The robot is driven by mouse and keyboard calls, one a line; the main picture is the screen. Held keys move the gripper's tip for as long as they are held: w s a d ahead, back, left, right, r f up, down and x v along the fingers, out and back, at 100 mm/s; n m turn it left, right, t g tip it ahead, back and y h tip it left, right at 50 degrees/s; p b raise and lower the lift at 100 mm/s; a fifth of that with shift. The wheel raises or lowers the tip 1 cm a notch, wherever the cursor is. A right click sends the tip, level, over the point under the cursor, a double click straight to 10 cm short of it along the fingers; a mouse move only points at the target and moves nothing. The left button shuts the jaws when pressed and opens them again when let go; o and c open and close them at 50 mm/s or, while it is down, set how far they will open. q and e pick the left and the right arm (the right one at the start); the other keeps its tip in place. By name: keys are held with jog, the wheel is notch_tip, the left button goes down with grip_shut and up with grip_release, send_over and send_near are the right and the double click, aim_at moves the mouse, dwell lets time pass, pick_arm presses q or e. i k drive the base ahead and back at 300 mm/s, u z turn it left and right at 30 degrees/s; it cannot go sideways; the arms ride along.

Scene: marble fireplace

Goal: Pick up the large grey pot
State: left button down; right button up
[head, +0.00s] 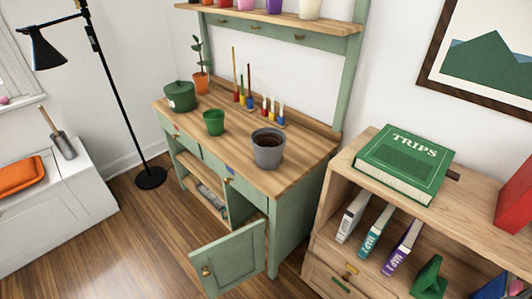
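The large grey pot (268,149) stands upright on the wooden top of a green workbench (240,170), near its right front part. It has dark brown contents inside. Neither of my grippers shows in the head view, and nothing is touching the pot.
A green pot (213,122) and a lidded dark green pot (180,96) stand left of the grey pot. Coloured upright tools (270,108) are behind it. A cabinet door (230,262) hangs open below. A wooden bookshelf (400,200) is at right; a black lamp (112,90) stands left.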

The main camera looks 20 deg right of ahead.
aim_at(267, 158)
jog(key=z, duration=3.6)
jog(key=k, duration=1.5)
jog(key=u, duration=1.05)
